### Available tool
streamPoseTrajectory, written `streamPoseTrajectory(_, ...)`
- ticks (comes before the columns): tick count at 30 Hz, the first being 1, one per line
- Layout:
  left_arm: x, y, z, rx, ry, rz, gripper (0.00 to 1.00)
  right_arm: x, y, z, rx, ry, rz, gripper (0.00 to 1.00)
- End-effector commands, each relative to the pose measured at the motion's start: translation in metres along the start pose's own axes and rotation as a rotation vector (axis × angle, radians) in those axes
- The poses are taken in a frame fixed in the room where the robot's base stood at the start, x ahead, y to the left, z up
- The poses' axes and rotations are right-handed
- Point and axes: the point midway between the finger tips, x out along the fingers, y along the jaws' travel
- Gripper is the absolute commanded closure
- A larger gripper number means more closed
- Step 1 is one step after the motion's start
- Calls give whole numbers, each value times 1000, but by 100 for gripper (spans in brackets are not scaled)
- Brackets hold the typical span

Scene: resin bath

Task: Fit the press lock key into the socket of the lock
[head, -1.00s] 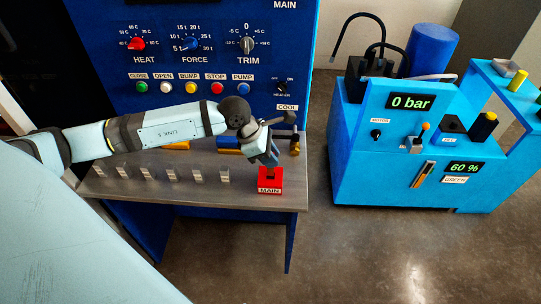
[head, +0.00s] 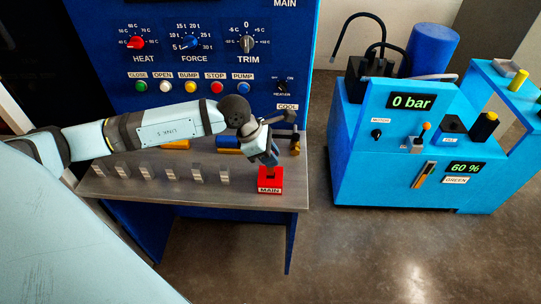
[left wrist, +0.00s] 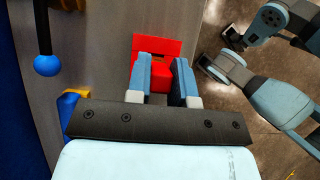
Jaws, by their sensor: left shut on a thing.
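The lock is a red block (head: 269,184) labelled MAIN at the right front of the grey shelf. My left gripper (head: 270,158) points down right over its top. In the left wrist view the lock's red plate (left wrist: 158,44) lies just beyond the fingertips. There my left gripper (left wrist: 162,72) is shut on a small red piece (left wrist: 152,80), which I take to be the press lock key. The fingers hide most of it. I cannot tell whether it is in the socket or just above it.
Several small metal blocks (head: 172,175) line the grey shelf (head: 150,194) left of the lock. A blue control panel (head: 210,68) rises behind it. A blue-knobbed lever (left wrist: 47,66) stands near the gripper. A blue pump unit (head: 375,180) stands to the right, across open floor.

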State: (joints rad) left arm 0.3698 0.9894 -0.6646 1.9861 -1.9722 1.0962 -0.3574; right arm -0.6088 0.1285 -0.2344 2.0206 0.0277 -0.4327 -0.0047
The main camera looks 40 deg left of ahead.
Motion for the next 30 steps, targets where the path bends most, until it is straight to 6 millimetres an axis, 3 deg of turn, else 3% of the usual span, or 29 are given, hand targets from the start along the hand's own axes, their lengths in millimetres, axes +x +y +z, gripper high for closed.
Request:
streamPoseTrajectory(13, 2, 0, -1, 0, 0, 0, 100, 1, 0, -1, 0, 6, 0, 45)
streamPoseTrajectory(30, 15, 0, -9, 0, 0, 0, 100, 9, 1, 13, 0, 0, 1, 45)
